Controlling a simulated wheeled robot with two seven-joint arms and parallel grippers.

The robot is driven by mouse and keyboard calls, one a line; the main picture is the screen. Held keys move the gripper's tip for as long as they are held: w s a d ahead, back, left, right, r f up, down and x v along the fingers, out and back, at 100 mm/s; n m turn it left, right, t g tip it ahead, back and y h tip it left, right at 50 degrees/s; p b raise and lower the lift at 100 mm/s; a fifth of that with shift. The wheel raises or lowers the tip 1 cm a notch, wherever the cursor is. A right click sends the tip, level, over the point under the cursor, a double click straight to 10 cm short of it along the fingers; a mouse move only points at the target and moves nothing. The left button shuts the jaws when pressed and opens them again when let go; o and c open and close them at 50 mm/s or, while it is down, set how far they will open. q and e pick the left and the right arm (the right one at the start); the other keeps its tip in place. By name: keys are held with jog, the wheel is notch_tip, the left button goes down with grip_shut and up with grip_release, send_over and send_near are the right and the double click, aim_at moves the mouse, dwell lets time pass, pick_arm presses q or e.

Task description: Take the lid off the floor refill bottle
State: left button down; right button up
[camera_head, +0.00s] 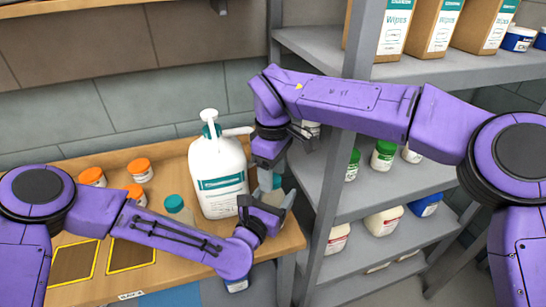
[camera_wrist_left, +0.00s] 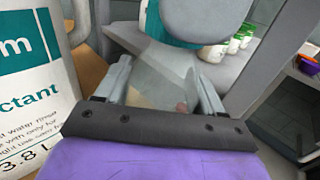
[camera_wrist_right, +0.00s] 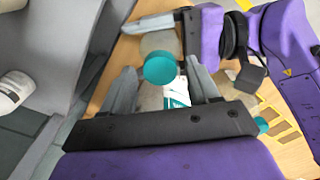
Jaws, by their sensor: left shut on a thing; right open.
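The held bottle is clear with a teal lid (camera_head: 277,182); I take it as the floor refill bottle (camera_head: 272,197). My left gripper (camera_head: 268,210) is shut on its body, which shows between the fingers in the left wrist view (camera_wrist_left: 160,80). The lid is on the bottle and faces my right wrist camera (camera_wrist_right: 160,68). My right gripper (camera_head: 270,168) is open just above the lid, its fingers pointing down on either side of it; I cannot tell whether they touch it. My right gripper partly hides the lid in the head view.
A large white pump jug (camera_head: 218,178) stands close left of the held bottle. Another teal-lidded bottle (camera_head: 178,208) and several orange-lidded jars (camera_head: 140,169) stand on the wooden table (camera_head: 165,160). A grey shelf unit (camera_head: 345,200) with bottles stands close on the right.

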jog(key=shift+f, duration=0.4)
jog(key=c, duration=1.1)
jog(key=n, duration=0.4)
jog(key=shift+n, duration=0.3)
jog(key=n, duration=0.8)
jog(key=shift+n, duration=0.3)
jog(key=n, duration=0.3)
jog(key=shift+r+n, duration=0.1)
jog(key=shift+n, duration=0.3)
